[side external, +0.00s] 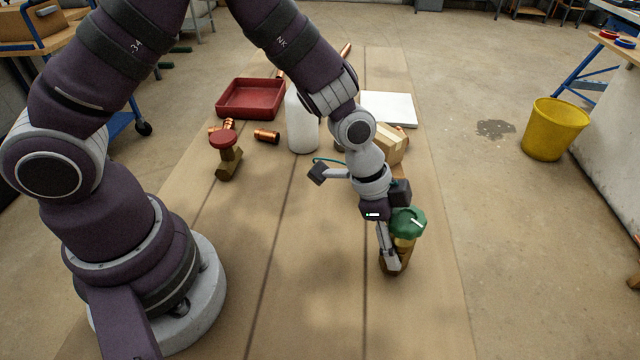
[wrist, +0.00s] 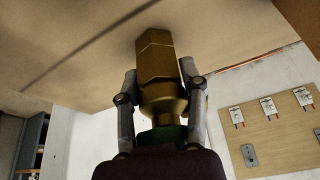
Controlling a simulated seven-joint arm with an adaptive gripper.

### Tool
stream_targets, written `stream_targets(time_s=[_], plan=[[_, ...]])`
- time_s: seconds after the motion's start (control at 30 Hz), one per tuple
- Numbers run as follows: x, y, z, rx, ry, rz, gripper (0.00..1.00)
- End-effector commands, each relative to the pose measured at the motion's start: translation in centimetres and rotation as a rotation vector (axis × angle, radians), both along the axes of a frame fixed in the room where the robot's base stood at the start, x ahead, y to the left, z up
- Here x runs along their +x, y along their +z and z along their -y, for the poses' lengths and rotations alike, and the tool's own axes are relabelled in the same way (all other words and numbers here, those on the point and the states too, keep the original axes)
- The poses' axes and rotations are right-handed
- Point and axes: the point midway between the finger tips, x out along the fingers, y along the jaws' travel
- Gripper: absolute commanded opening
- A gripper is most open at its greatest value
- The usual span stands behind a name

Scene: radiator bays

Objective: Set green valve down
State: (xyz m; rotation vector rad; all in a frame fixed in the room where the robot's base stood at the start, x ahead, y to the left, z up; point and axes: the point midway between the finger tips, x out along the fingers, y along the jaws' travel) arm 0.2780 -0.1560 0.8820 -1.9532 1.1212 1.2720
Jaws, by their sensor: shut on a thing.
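The green valve has a green knob (side external: 408,222) on a brass body (side external: 404,246). My gripper (side external: 390,262) is shut on it near the front right of the wooden table (side external: 310,290). In the wrist view the fingers of my gripper (wrist: 160,90) sit on both sides of the brass body (wrist: 156,58), with a strip of green below it (wrist: 165,136). The valve's lower end is close to the tabletop; I cannot tell whether it touches. A second valve with a red knob (side external: 223,138) stands apart at the left.
A red tray (side external: 250,112), copper fittings (side external: 267,136), a white bottle (side external: 301,125), a white slab (side external: 390,108) and a cardboard-coloured block (side external: 391,145) are farther back. A yellow bucket (side external: 555,128) stands on the floor at right. The table's front middle is clear.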

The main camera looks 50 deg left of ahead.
Motion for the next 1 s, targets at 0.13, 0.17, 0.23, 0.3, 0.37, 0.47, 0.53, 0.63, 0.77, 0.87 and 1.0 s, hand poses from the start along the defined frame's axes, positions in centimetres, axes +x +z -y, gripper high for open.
stream_targets(time_s=[0.13,0.17,0.23,0.3,0.37,0.47,0.53,0.63,0.77,0.87,1.0], plan=[[0.0,-0.3,0.0,0.000,0.000,-0.001,0.42],[0.0,-0.2,0.0,0.000,0.000,0.000,0.46],[0.0,-0.2,0.0,0.000,-0.001,0.000,0.55],[0.0,-0.2,0.0,0.000,0.000,0.000,0.64],[0.0,-0.2,0.0,0.000,0.000,0.000,0.68],[0.0,-0.2,0.0,0.000,0.000,-0.001,0.68],[0.0,-0.2,0.0,0.000,0.000,-0.001,0.68],[0.0,-0.1,0.0,0.000,-0.001,0.000,0.68],[-0.1,1.0,-0.3,0.000,0.000,0.001,0.68],[-0.4,2.6,-0.9,-0.001,0.001,0.005,0.68],[-1.0,5.2,-1.9,-0.001,0.002,0.006,0.68]])
